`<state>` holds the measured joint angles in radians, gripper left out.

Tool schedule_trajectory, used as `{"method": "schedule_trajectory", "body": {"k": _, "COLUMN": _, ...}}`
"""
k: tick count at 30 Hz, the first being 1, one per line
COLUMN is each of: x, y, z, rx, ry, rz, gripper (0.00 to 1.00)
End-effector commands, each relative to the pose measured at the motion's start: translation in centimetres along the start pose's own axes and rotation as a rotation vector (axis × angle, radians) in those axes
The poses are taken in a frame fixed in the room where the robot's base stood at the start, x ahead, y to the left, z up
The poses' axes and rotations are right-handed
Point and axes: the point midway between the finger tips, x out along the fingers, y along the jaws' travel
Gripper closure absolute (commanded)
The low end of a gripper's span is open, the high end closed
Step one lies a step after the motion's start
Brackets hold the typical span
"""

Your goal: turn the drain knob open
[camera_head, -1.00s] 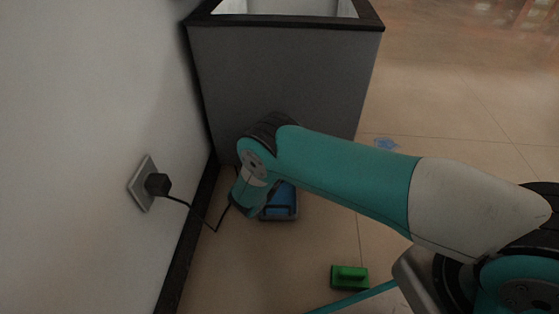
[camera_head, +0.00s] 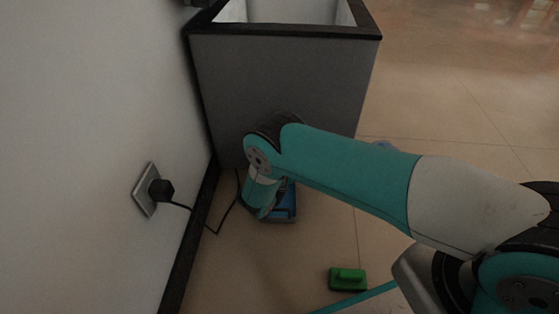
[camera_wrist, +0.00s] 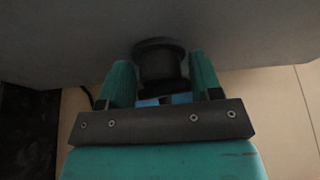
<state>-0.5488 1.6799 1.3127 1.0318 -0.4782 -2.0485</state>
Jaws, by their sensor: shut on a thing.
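The drain knob (camera_wrist: 160,72) is a dark, round, ridged knob on the grey wall of the box-like basin (camera_head: 275,85). In the wrist view my gripper (camera_wrist: 160,60) has one teal finger on each side of the knob and is shut on it. In the head view my arm hides the knob and the fingers. The knob's turn angle cannot be read from these frames.
A blue tray (camera_head: 284,208) sits on the floor under my wrist. A wall socket with a black plug (camera_head: 161,190) and hanging cord is at left. A green block-shaped brush (camera_head: 348,279) lies on the floor. The floor at right is open.

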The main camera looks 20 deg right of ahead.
Motion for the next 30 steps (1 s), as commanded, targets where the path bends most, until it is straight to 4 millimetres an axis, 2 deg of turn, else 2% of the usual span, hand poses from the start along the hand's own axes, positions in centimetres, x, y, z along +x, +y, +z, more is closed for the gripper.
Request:
{"method": "schedule_trajectory", "body": {"k": 15, "x": -0.04, "y": -0.32, "z": -0.06, "rx": 0.38, "ry": 0.001, "rz": 0.158, "gripper": 0.65}}
{"method": "schedule_trajectory", "body": {"k": 30, "x": 0.0, "y": -0.29, "z": -0.14, "rx": 0.509, "ry": 0.001, "rz": 0.212, "gripper": 0.65}}
